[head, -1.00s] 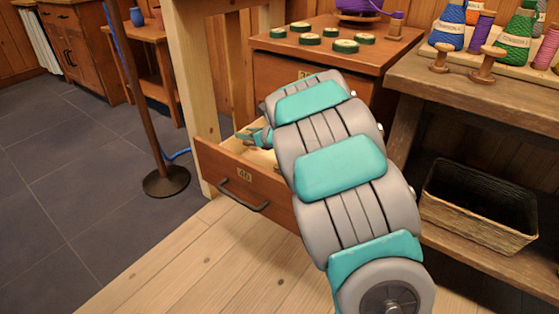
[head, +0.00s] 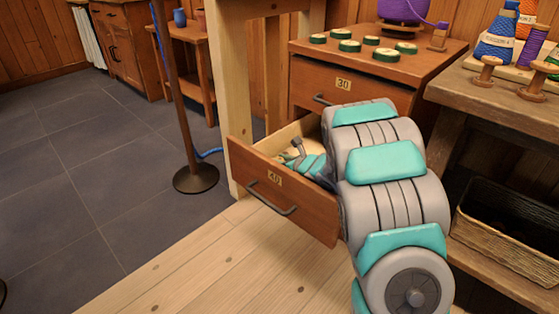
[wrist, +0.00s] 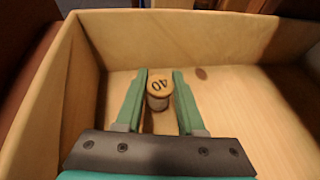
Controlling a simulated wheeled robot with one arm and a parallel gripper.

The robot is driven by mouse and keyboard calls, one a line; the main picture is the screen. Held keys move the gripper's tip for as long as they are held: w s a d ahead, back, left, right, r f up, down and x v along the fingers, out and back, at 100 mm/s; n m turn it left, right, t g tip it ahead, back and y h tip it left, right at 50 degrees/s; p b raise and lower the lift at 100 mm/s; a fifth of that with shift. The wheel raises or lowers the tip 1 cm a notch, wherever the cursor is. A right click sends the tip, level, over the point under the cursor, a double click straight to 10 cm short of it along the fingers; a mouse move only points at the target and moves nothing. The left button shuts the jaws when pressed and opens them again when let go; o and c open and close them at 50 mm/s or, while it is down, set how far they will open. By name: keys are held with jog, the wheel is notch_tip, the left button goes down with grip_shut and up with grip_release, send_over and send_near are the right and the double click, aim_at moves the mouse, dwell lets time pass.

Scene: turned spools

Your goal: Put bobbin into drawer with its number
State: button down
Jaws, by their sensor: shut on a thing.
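The bobbin (wrist: 159,88) is a small wooden spool with 40 on its pale top, seen upright in the wrist view. My gripper (wrist: 160,82) is shut on it, one green finger on each side. Bobbin and fingertips are inside the open drawer (head: 275,195), whose front bears a plate reading 40. In the head view my gripper (head: 298,150) reaches down into this drawer, and the bobbin cannot be made out there. Whether the bobbin touches the drawer floor (wrist: 245,95) I cannot tell.
Above is a shut drawer (head: 343,86) marked 30. Several green-rimmed discs (head: 387,54) lie on the cabinet top. A stand (head: 195,178) is on the floor at left. At right, a bench holds thread spools, with a wicker basket (head: 500,228) below.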

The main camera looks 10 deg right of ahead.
jog(key=shift+f, duration=0.15)
jog(key=c, duration=0.5)
grip_release()
jog(key=shift+r, duration=0.25)
jog(key=v, duration=1.2)
jog(key=shift+f, duration=0.1)
